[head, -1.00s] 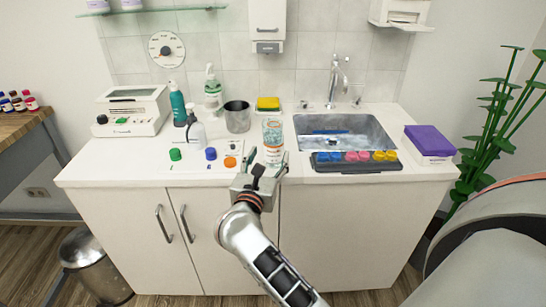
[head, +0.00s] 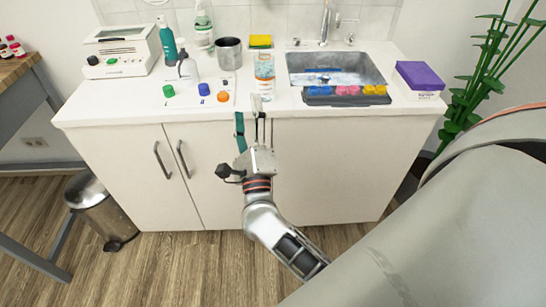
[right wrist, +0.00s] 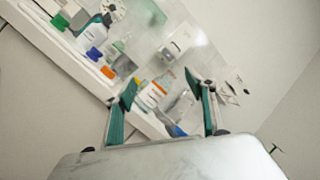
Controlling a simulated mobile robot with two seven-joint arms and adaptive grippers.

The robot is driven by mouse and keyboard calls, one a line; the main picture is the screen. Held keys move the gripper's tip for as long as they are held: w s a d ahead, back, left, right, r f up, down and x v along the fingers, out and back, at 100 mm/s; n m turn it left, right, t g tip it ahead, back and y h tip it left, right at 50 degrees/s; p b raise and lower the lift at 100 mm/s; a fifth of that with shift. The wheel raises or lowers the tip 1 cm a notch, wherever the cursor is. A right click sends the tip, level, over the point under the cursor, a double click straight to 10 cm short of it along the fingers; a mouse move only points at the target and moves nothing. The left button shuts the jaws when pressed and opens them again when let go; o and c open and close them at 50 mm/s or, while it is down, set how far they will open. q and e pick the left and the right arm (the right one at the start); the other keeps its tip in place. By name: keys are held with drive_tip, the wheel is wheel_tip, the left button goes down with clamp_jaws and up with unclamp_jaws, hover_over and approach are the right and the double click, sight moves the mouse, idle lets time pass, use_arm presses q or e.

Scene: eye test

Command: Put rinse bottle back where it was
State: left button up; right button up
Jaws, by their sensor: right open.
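A clear bottle with an orange-and-white label (head: 264,76) stands upright near the counter's front, left of the sink. A white squeeze bottle with a dark nozzle (head: 187,69) stands upright behind the coloured caps. I cannot tell for sure which is the rinse bottle. My right gripper (head: 252,112) is open and empty at the counter's front edge, apart from the labelled bottle. In the right wrist view, the labelled bottle (right wrist: 152,95) shows between the spread fingers (right wrist: 160,85), farther off. My left gripper is not in view.
Green (head: 168,91), blue (head: 203,89) and orange (head: 223,97) caps stand on a white sheet. Behind are a teal bottle (head: 167,45), a pump bottle (head: 203,28) and a metal cup (head: 229,54). A dark tray (head: 346,99) lies before the sink (head: 335,62).

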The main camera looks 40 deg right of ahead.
drive_tip(key=s+a+f+n+g+y, duration=0.1)
drive_tip(key=s+a+f+n+y, duration=0.2)
drive_tip(key=a+f+n+y, duration=0.55)
drive_tip(key=s+a+f+n+y, duration=0.1)
drive_tip(key=s+f+n+y, duration=0.4)
drive_tip(key=n, duration=0.8)
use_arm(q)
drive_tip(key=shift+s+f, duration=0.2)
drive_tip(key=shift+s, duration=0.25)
use_arm(e)
drive_tip(key=s+d+f+n+g, duration=0.1)
drive_tip(key=s+f+n+g, duration=0.3)
drive_tip(key=f, duration=0.6)
drive_tip(key=s+d+f+n+g+h, duration=0.1)
drive_tip(key=s+f+n+g, duration=0.3)
drive_tip(key=s+f+n, duration=0.4)
wheel_tip(320, 180, down, 2)
drive_tip(key=shift+s+f+g, duration=0.25)
drive_tip(key=shift+s+g, duration=0.15)
drive_tip(key=shift+s, duration=0.65)
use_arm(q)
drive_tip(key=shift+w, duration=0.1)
